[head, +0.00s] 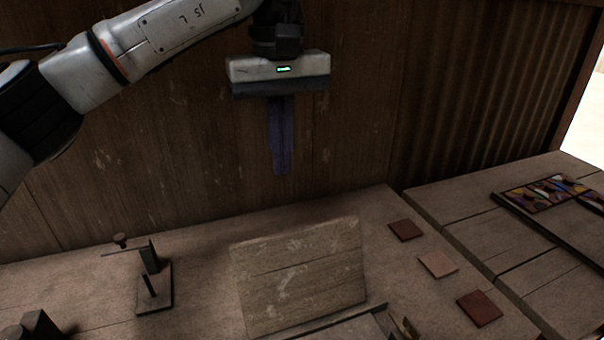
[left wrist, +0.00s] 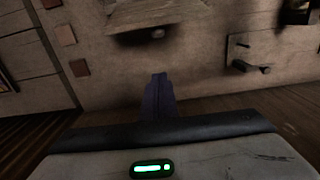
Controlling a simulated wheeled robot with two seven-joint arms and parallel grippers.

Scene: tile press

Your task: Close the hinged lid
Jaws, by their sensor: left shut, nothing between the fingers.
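The hinged lid (head: 300,275) is a weathered wooden panel. It stands raised and tilted over its base (head: 370,325) at the bottom of the head view, where the base is partly cut off. My left gripper (head: 281,172) points down behind and above the lid's top edge. Its dark bluish fingers are together and empty, apart from the lid. They also show in the left wrist view (left wrist: 158,78). My right gripper is out of view.
A small metal stand with a lever (head: 152,275) is left of the lid. Three square tiles (head: 437,263) lie to its right. A tray of coloured pieces (head: 550,190) sits on the far right table. A wooden wall (head: 190,150) rises behind the bench.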

